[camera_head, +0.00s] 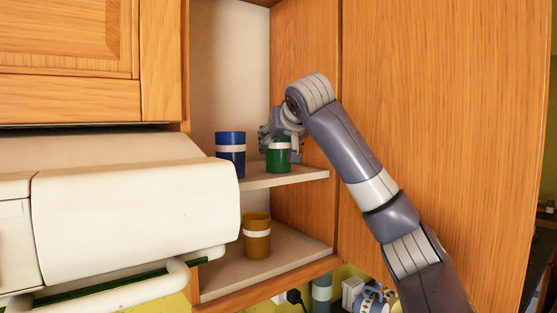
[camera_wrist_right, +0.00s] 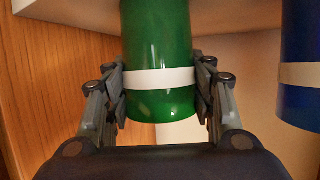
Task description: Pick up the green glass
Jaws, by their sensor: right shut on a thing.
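The green glass (camera_head: 278,158) has a white band and is on the upper shelf of the open cupboard, at its right front. My right gripper (camera_head: 281,140) reaches in from the right and is around it. In the right wrist view the green glass (camera_wrist_right: 158,100) is between the two fingers of my right gripper (camera_wrist_right: 160,92), which touch its sides near the white band. Whether the glass rests on the shelf or is slightly lifted I cannot tell. My left gripper is not in view.
A blue glass (camera_head: 231,155) stands close to the left on the same upper shelf (camera_head: 300,176). A yellow glass (camera_head: 257,236) stands on the lower shelf (camera_head: 300,251). The cupboard's wooden side wall (camera_head: 307,50) is close on the right. A white range hood (camera_head: 130,215) juts out at left.

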